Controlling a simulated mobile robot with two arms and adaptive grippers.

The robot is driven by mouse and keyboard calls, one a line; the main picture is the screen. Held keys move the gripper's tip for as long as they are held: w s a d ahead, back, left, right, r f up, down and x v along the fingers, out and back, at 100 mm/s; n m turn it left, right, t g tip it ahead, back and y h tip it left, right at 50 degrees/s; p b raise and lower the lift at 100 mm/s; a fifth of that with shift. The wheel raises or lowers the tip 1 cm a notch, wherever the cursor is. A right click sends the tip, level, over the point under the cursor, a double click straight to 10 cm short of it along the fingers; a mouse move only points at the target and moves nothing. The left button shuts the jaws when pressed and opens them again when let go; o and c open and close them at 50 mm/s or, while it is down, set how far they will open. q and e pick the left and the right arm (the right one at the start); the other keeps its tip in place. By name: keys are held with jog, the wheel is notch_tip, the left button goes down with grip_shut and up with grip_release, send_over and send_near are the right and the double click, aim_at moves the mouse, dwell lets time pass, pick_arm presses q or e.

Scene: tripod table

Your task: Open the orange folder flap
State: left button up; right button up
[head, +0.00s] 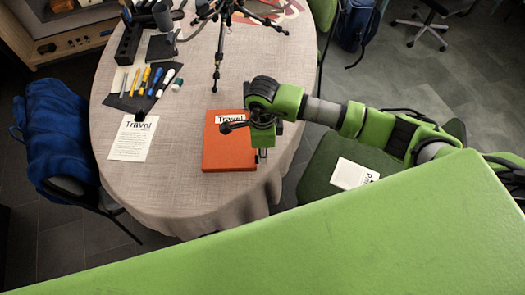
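The orange folder (226,152) lies on the table near its right front edge. It looks closed, with a white label reading "Travel" near its top. My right arm reaches in from the right, and my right gripper (261,155) points down at the folder's right edge. The wrist and a dark part of the gripper cover the folder's upper right corner. The fingertips are small and partly hidden, so I cannot tell whether they are open or touch the folder. My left gripper is not in view.
The cloth-covered table (185,190) holds a "Travel" paper (132,140), pens and a marker on a dark mat (133,98), and a tripod (218,62). A green chair (325,172) with a paper (350,175) stands right.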

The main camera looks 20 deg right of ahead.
jog(key=shift+r, duration=0.15)
jog(key=shift+w+a+r+p, duration=0.1)
jog(key=shift+a+r+p, duration=0.05)
jog(key=shift+r+p, duration=0.4)
jog(key=shift+a+r+p, duration=0.1)
jog(key=shift+r+p, duration=0.2)
jog(key=shift+r, duration=0.55)
jog(key=shift+w+a+r+p, duration=0.1)
jog(key=shift+a+r+p, duration=0.2)
jog(key=shift+r, duration=0.35)
jog(key=shift+a+r+p, duration=0.15)
jog(key=shift+r+p, duration=0.25)
jog(key=shift+r, duration=0.3)
jog(key=shift+w+a+r+p, duration=0.1)
jog(key=shift+a+r+p, duration=0.2)
jog(key=shift+r, duration=0.3)
jog(key=shift+w+a+r+p, duration=0.1)
jog(key=shift+a+r+p, duration=0.2)
jog(key=shift+r, duration=0.25)
